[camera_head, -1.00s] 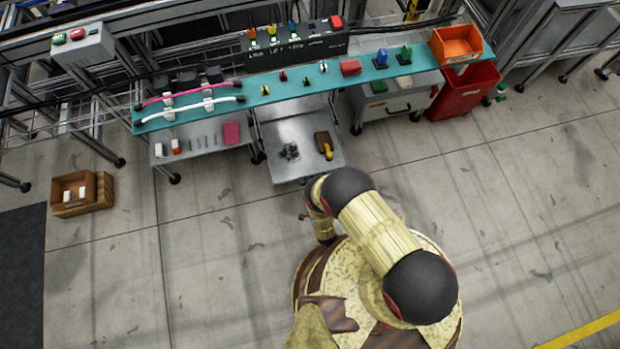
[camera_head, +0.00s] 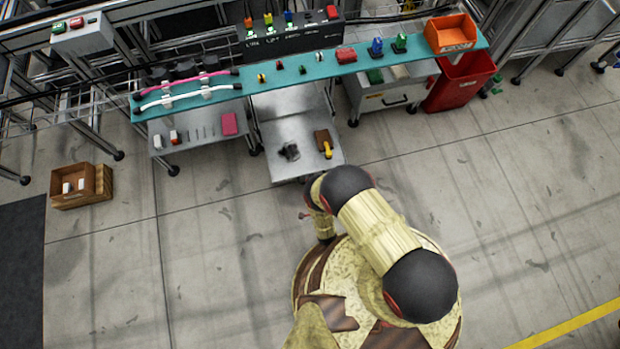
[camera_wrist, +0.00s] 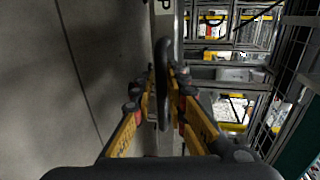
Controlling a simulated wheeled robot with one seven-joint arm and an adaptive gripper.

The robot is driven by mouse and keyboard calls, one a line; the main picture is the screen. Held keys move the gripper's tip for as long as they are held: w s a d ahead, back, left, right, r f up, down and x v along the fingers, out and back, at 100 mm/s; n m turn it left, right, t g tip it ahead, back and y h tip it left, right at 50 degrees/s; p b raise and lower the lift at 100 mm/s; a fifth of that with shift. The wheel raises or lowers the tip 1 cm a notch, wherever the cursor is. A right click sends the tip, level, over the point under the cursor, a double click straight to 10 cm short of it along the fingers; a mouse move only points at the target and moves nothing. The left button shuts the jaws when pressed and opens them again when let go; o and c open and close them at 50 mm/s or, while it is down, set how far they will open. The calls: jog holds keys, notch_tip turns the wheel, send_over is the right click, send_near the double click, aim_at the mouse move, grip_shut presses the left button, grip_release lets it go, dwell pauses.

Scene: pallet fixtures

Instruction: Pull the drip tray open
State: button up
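The drip tray (camera_head: 290,175), a grey metal tray, sticks out from under the teal bench in the head view. A dark lump and a brown block with a yellow part lie on it. In the wrist view a dark upright loop handle (camera_wrist: 163,62) stands between the yellow fingers of my gripper (camera_wrist: 163,90), which close on it from both sides. In the head view my arm hides the gripper and the handle, just in front of the tray's front edge.
The teal bench (camera_head: 225,90) carries hoses and small coloured parts. A grey shelf (camera_head: 200,142) is left of the tray; a grey drawer cart (camera_head: 393,100) and a red bin (camera_head: 460,88) are right. A wooden box (camera_head: 80,187) sits on the floor at left. Floor nearby is clear.

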jog(key=shift+w+r, duration=0.1)
jog(key=shift+r, duration=0.6)
jog(key=o, duration=1.4)
notch_tip(320, 180, up, 8)
jog(key=shift+w+a+f, duration=0.1)
jog(key=shift+w+f, duration=0.05)
jog(key=shift+r, duration=0.25)
jog(key=c, duration=0.6)
jog(key=shift+r, duration=0.1)
jog(key=c, duration=0.8)
jog(key=shift+r, duration=0.15)
jog(key=shift+s, duration=0.2)
